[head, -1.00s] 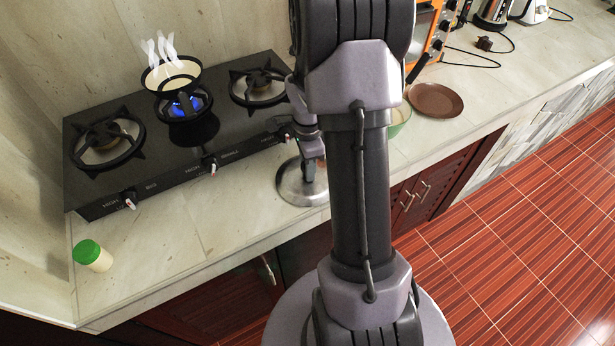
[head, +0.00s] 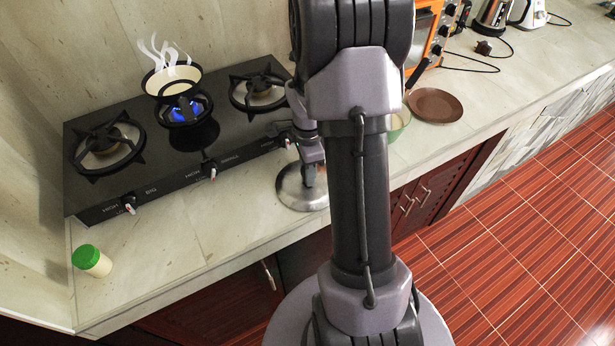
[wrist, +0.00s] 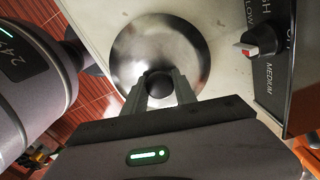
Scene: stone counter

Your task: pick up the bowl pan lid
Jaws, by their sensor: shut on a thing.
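The bowl pan lid (head: 292,190) is a round, shiny metal disc on the counter in front of the stove, partly hidden by my arm in the head view. In the wrist view the lid (wrist: 138,45) shows with its dark round knob (wrist: 158,84) in the middle. My gripper (wrist: 160,88) is over the lid's centre, its two fingers on either side of the knob and shut on it. The lid looks flat and at counter level; I cannot tell whether it touches the counter.
A black stove (head: 150,190) stands behind the lid, with a steaming pan (head: 172,82) over a lit blue flame. A green-capped jar (head: 92,260) is at the left. The counter's front edge is close.

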